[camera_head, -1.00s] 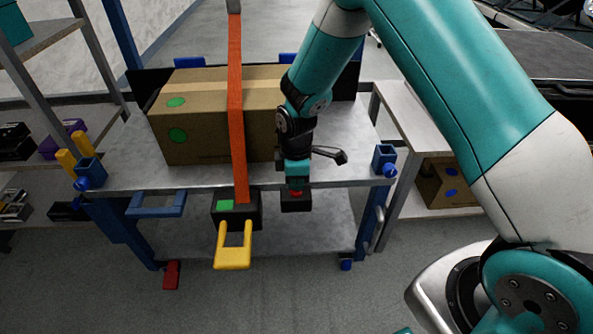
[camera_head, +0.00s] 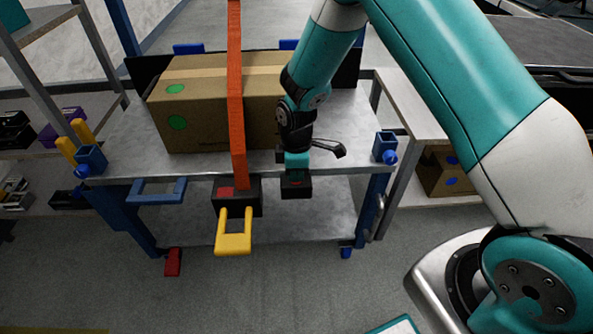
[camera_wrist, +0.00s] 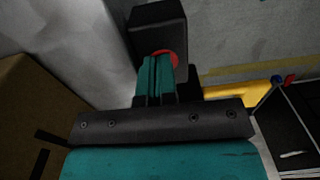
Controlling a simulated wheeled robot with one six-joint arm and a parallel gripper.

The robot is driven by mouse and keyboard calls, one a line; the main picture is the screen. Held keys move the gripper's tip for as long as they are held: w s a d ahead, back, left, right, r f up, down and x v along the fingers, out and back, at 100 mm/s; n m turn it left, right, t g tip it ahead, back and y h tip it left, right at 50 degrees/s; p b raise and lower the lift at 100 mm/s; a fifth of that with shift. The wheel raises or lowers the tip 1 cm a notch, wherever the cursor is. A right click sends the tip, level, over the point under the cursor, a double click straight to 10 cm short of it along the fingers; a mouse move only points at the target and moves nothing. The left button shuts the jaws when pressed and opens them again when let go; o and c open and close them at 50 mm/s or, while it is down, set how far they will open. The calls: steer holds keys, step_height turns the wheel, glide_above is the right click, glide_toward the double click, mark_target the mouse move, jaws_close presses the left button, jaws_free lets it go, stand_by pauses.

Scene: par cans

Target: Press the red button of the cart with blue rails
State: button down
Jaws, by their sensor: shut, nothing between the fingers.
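The cart with blue rails (camera_head: 157,190) stands ahead, with a grey top (camera_head: 120,150). A small black button box (camera_head: 297,190) sits at its front edge, right of centre. Its red button (camera_wrist: 174,57) shows in the wrist view, partly hidden behind my fingertips. My gripper (camera_head: 296,172) is shut and empty, pointing down at this box. The tips overlap the button in the wrist view (camera_wrist: 160,62) and look to be on it, but exact contact is hard to tell. A second black box (camera_head: 250,205) to the left has a red patch (camera_head: 227,192) and a yellow handle (camera_head: 233,240).
A cardboard box (camera_head: 200,110) with green dots lies on the cart, behind an upright orange strap (camera_head: 236,100). Shelves stand at left (camera_head: 40,35) and a grey table (camera_head: 412,115) at right. A red pedal (camera_head: 173,262) is near the floor.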

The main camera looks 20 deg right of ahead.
step_height(320, 180, up, 14)
steer(key=p, duration=0.5)
steer(key=shift+w+d, duration=0.15)
steer(key=shift+w, duration=0.1)
steer(key=s+a+r+m+y+p, duration=0.15)
steer(key=s+r+m, duration=0.25)
steer(key=s+r, duration=0.8)
steer(key=s+a+r+m+y, duration=0.3)
steer(key=s+r, duration=0.6)
steer(key=s, duration=0.5)
step_height(320, 180, up, 14)
steer(key=p, duration=1.3)
steer(key=shift+w+f+p, duration=0.15)
steer(key=shift+w+p, duration=0.1)
steer(key=shift+p, duration=0.05)
